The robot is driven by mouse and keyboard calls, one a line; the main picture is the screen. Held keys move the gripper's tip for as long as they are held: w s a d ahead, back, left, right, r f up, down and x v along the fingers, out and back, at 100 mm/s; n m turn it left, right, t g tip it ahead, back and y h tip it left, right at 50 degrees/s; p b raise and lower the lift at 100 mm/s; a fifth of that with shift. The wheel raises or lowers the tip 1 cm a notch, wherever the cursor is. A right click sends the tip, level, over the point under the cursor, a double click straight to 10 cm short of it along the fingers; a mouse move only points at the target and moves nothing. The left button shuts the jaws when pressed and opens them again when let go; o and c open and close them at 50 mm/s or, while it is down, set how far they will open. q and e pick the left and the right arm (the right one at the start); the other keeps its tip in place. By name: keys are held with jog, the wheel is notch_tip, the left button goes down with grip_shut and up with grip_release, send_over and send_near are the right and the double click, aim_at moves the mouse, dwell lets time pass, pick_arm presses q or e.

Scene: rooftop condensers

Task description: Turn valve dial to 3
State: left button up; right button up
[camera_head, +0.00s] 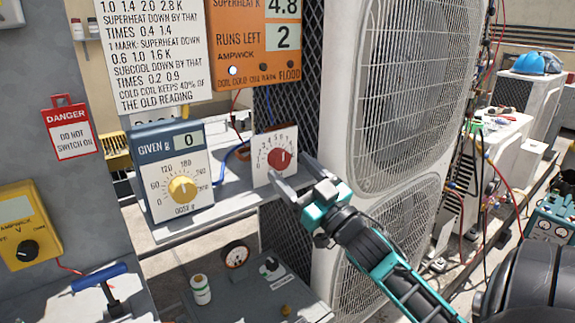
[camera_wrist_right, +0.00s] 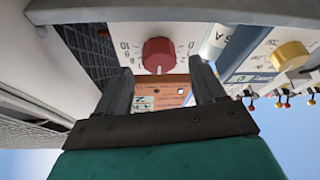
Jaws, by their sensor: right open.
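The valve dial is a red knob (camera_head: 281,159) on a small white plate with a ring of numbers, standing on the grey shelf. It also shows in the right wrist view (camera_wrist_right: 158,53), upside down, with a pale mark near its edge. The mark seems to point near the middle of the scale; I cannot read the exact number. My right gripper (camera_head: 291,173) is open. Its fingers are in front of the plate, just below and right of the knob in the head view. In the wrist view the knob lies beyond and between the fingertips (camera_wrist_right: 168,78). My left gripper is not in view.
A blue-topped box (camera_head: 170,150) with a yellow dial and a display reading 0 stands just left. An orange meter (camera_head: 256,45) and a printed card (camera_head: 152,52) are above. A large condenser (camera_head: 412,90) stands close right. A blue-handled clamp (camera_head: 99,278) is lower left.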

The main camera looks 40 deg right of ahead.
aim_at(279, 159)
jog(key=shift+x, duration=1.15)
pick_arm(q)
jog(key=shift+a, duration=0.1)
pick_arm(e)
jog(key=shift+c, duration=0.2)
jog(key=c, duration=1)
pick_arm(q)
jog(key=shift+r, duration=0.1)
pick_arm(e)
jog(key=shift+n, duration=0.3)
